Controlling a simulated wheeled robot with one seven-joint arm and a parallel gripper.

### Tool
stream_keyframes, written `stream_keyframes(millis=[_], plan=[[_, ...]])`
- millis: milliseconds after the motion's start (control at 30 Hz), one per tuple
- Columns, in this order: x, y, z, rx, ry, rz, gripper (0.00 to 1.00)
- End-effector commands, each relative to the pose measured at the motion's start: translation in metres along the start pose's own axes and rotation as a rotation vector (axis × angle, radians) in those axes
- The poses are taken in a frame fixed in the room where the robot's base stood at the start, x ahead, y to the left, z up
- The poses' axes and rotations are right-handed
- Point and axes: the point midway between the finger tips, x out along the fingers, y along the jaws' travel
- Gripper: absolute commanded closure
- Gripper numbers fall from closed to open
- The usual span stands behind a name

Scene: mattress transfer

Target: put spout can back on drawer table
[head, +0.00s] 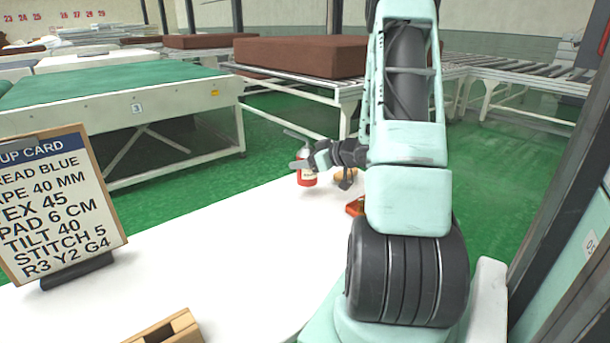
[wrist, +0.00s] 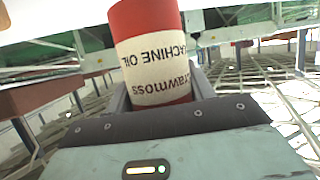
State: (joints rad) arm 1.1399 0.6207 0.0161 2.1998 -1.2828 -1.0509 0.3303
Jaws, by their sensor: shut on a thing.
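The spout can is a red can (head: 307,179) with a cream label, in the head view at the far part of the white table (head: 235,240). In the wrist view the can (wrist: 155,60) fills the middle, its "MACHINE OIL" label upside down. My gripper (head: 306,163) is shut around the can; its dark fingers (wrist: 160,92) lie on both sides of it. The can looks about upright in the head view. I cannot tell whether its base touches the table. The gripper hides part of its top.
A small orange object (head: 355,206) and a tan round object (head: 345,174) lie on the table right of the can, partly behind my arm. A job card on a stand (head: 60,205) is at left, a wooden block (head: 165,330) at the front. White table between is clear.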

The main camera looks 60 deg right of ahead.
Motion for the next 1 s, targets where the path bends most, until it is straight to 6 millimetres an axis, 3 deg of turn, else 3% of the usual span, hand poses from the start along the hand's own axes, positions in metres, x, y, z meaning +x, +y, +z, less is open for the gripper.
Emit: stream_keyframes(millis=[233,633,667,700,1000], plan=[[0.013,-0.001,0.030,0.003,0.000,-0.001,0.79],[0.015,0.000,0.035,0.001,0.001,0.000,0.79],[0.015,0.000,0.034,0.001,0.000,0.000,0.38],[0.014,0.000,0.034,0.001,0.000,0.000,0.27],[0.014,0.000,0.033,0.001,0.000,0.000,0.25]])
